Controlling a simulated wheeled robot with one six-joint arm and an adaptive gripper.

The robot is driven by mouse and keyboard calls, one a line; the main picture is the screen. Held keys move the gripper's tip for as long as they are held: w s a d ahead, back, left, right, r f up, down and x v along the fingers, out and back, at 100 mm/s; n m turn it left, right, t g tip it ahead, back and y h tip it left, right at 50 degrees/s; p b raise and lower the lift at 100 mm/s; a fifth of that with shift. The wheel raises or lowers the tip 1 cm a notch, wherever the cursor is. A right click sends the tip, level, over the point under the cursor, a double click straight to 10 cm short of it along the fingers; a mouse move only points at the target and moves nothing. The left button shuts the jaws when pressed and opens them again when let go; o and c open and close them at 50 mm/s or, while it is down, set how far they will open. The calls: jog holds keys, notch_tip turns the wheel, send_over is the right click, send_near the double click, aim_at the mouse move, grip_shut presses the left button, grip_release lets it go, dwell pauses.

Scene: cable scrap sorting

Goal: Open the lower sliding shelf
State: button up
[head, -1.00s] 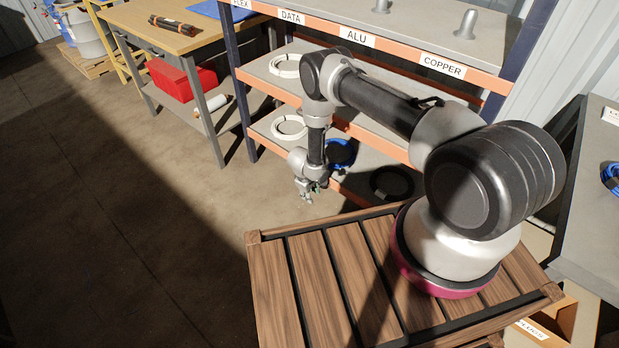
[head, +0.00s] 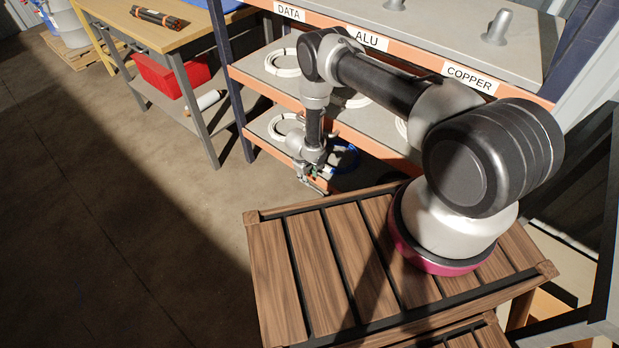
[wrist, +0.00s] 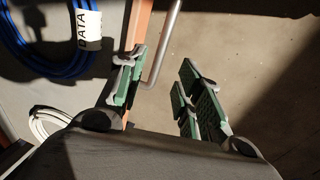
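The lower sliding shelf (head: 262,128) is the low grey level of the rack with an orange front edge; coils lie on it. In the wrist view its orange edge (wrist: 138,24) runs down the picture, with a grey bar handle (wrist: 172,32) bent into it. My gripper (head: 318,187) is low in front of that shelf. In the wrist view my gripper (wrist: 165,88) is open, its green-padded fingers apart. The handle's bent end shows between them, closer to the left finger. I cannot tell whether they touch.
A blue coil tagged DATA (wrist: 58,62) and a white coil (wrist: 48,122) lie beside the gripper on the shelf. Higher shelves carry labels such as ALU (head: 368,40). A wooden workbench (head: 175,38) stands at left. Open floor (head: 120,220) lies left of the rack.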

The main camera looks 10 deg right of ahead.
jog(key=f, duration=0.4)
jog(key=d+f, duration=0.1)
jog(key=f, duration=0.2)
jog(key=shift+w+d+f, duration=0.1)
jog(key=shift+w, duration=0.25)
grip_shut()
